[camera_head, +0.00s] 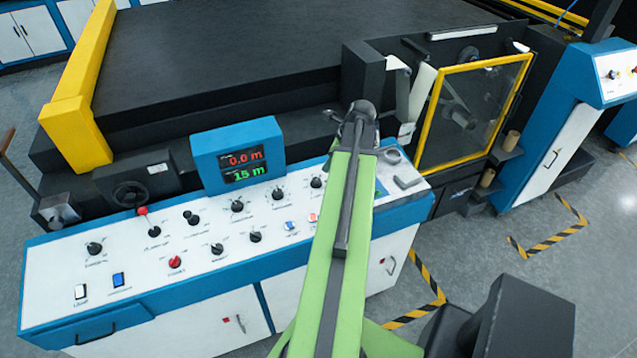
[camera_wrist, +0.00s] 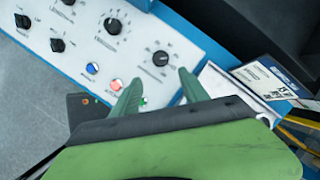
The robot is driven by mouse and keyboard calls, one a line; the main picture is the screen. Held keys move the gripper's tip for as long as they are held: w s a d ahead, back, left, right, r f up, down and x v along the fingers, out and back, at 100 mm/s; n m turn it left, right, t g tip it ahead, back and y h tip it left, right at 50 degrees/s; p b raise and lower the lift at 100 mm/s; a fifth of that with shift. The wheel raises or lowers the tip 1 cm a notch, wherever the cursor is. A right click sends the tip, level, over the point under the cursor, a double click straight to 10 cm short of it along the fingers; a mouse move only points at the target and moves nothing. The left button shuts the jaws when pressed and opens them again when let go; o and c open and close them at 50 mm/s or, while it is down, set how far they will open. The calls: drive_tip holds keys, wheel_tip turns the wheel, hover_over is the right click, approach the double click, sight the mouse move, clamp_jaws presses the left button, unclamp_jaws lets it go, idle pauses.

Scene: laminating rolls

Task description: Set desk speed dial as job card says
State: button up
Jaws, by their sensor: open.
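The control desk (camera_head: 130,275) has a white sloping top with several black dials; their labels are too small to read, so I cannot tell which is the speed dial. In the wrist view, a black dial with a printed scale (camera_wrist: 160,58) lies just beyond my gripper (camera_wrist: 160,92), and a larger-scaled dial (camera_wrist: 113,25) is farther up and left. My gripper's green fingers are apart, with nothing between them, over the desk top. A printed card (camera_wrist: 268,78) lies at the desk's right end; its text is mostly unreadable. In the head view my arm hides part of the desk.
A display (camera_head: 240,156) behind the dials reads 0.0 m in red and 15 m in green. A red knob (camera_head: 175,262) and push buttons share the desk. The dark machine bed (camera_head: 270,50) stands behind; a yellow-framed guard (camera_head: 475,110) is at right. Grey floor lies in front.

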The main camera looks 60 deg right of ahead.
sight(317, 180)
drive_tip(key=b+x, duration=1.1)
drive_tip(key=x, duration=0.2)
drive_tip(key=shift+f, duration=0.4)
drive_tip(key=shift+r, duration=0.1)
clamp_jaws()
